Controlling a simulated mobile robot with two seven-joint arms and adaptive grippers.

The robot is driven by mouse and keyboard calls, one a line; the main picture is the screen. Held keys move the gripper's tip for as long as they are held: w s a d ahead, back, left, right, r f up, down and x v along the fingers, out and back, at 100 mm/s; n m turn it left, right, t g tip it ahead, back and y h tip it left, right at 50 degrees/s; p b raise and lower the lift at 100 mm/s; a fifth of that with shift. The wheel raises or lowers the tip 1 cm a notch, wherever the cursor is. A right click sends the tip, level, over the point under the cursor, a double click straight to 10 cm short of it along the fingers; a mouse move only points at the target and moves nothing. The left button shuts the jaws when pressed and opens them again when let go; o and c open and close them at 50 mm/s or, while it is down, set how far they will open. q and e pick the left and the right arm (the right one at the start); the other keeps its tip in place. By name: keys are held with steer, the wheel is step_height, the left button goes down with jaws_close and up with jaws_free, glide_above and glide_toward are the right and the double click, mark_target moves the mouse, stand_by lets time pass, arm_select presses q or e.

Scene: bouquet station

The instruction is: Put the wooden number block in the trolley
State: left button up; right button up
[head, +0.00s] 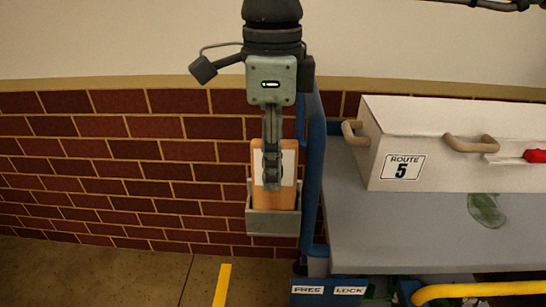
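The wooden number block (258,200) is upright, with a white label on its face. Its lower end is inside a grey pocket (272,224) beside the blue post of the trolley (312,170). My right gripper (272,183) points down from above and is seen edge-on. One finger lies over the front of the block and covers the middle of the label, so the number is hidden. Any finger behind the block is hidden, so I cannot tell how tightly the fingers close on it. My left gripper is not in view.
A white box (440,145) marked "ROUTE 5" with tan handles stands on the grey top (400,230) to the right. A brick wall (110,170) stands behind; floor at lower left is clear.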

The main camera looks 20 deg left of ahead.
steer(key=shift+s+r, duration=0.1)
steer(key=shift+r, duration=0.15)
step_height(320, 180, up, 12)
stand_by(0.6)
stand_by(0.4)
